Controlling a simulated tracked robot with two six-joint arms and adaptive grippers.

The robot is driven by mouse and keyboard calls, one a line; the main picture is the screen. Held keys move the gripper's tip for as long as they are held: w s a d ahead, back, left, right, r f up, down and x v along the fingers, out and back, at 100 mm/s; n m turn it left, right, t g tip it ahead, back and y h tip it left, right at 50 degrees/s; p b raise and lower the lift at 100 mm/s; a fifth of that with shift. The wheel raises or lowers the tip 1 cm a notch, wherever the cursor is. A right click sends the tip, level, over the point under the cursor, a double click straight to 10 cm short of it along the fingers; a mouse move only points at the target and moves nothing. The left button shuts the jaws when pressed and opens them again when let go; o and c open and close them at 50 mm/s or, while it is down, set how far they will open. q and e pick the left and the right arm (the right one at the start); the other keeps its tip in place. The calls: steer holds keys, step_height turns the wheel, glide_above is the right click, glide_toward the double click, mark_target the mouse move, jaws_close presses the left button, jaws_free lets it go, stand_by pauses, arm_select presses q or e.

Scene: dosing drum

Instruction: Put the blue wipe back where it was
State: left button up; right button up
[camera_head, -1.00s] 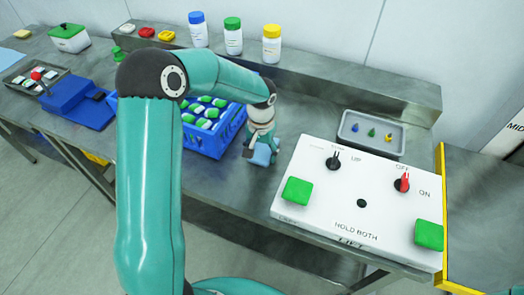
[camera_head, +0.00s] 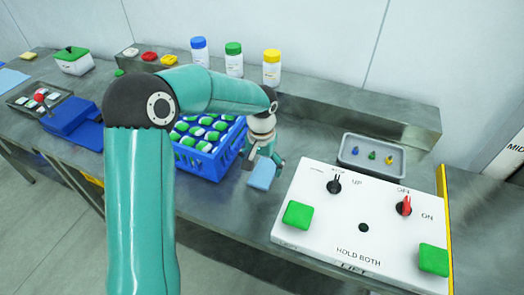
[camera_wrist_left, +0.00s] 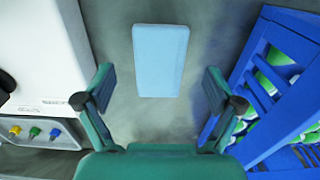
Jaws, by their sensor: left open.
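The blue wipe (camera_head: 262,174) is a small light-blue rectangle lying flat on the grey steel table, between the blue crate and the white control panel. In the left wrist view the wipe (camera_wrist_left: 160,60) lies straight ahead, apart from both fingers. My left gripper (camera_head: 265,154) is open and empty just above the wipe; its two fingers (camera_wrist_left: 158,80) are spread wide on either side of it. My right gripper is not in view.
A blue crate (camera_head: 208,163) of green-and-white containers stands left of the wipe. The white panel (camera_head: 375,215) with green buttons stands right, a grey tray (camera_head: 345,154) behind it. Several bottles stand on the back ledge. A light-blue sheet (camera_head: 12,78) lies far left.

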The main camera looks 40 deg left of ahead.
mark_target(262, 177)
arm_select(q)
step_height(262, 177, up, 8)
steer(key=shift+f, duration=0.15)
stand_by(0.6)
